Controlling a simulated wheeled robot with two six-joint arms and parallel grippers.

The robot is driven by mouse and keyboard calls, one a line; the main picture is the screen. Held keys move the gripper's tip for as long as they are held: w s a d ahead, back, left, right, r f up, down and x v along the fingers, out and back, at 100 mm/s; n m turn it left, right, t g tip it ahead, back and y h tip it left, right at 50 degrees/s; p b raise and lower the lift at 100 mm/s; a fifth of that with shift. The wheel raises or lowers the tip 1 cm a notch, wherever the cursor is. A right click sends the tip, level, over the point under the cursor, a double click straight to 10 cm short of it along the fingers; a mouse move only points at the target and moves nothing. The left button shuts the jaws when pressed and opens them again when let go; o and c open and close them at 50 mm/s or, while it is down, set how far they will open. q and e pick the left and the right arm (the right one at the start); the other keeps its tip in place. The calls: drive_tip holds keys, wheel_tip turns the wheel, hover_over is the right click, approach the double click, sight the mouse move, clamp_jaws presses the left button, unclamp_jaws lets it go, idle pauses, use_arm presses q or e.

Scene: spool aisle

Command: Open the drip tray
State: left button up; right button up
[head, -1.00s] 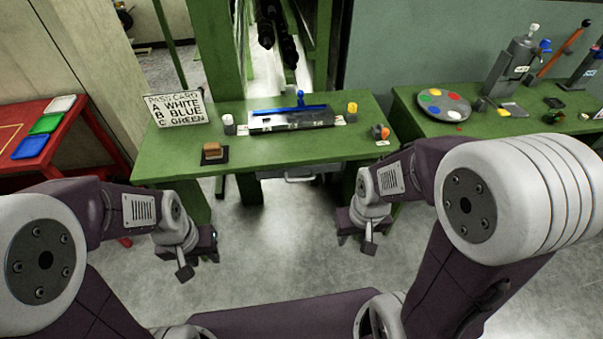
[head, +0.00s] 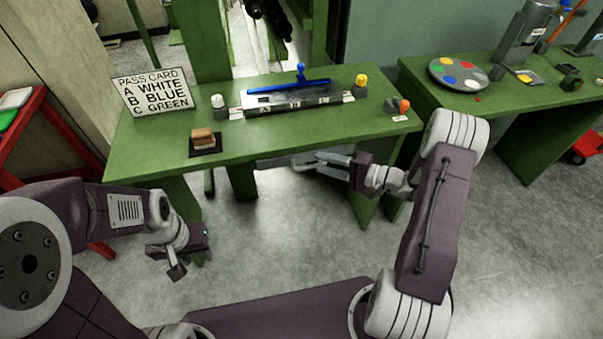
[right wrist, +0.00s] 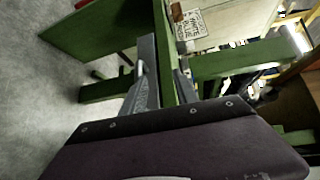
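The drip tray (head: 272,161) shows as a grey strip under the front edge of the green table.
A second green table (head: 420,70) stands at right. The floor in front is clear.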

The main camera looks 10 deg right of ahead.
sight(311, 165)
drive_tip(key=s+d+f+m+t+h, duration=0.1)
drive_tip(key=s+d+f+m, duration=0.1)
drive_tip(key=d+f, duration=0.2)
drive_tip(key=x, duration=0.9)
drive_tip(key=shift+a+b, duration=0.3)
drive_tip(key=shift+a, duration=0.05)
clamp_jaws()
idle(0.7)
